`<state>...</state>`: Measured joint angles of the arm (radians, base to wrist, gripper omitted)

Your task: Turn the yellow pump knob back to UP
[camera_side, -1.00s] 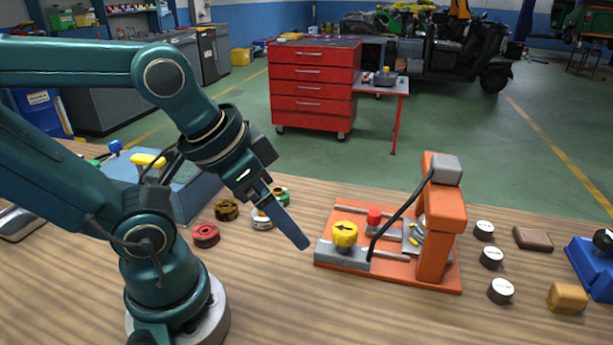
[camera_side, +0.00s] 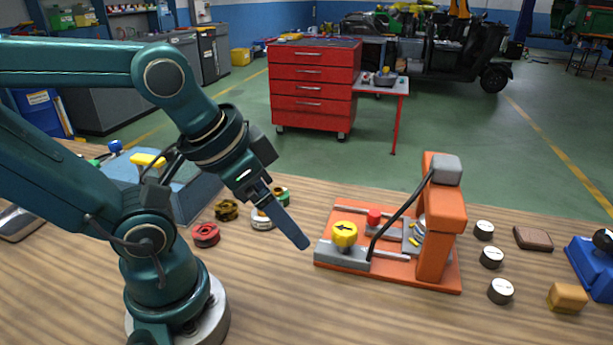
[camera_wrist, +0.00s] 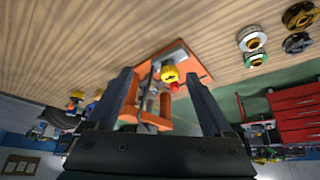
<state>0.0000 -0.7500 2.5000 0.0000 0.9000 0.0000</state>
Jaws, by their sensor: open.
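The yellow pump knob (camera_side: 344,235) sits on a grey block at the left end of the orange pump rig (camera_side: 438,245). A black arrow on its face points left in the side view. In the wrist view the knob (camera_wrist: 170,74) appears between the two fingers, beyond their tips. A red button (camera_side: 374,217) is just behind the knob. My gripper (camera_side: 303,243) is left of the knob in the side view, apart from it and tilted down toward the table. In the wrist view my gripper (camera_wrist: 163,82) is open, with nothing between its fingers.
Several spools, including a red one (camera_side: 206,235), lie between my arm and the rig. Round gauges (camera_side: 491,257), a brown block (camera_side: 533,238) and a tan block (camera_side: 567,298) stand right of the rig. The table front is clear.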

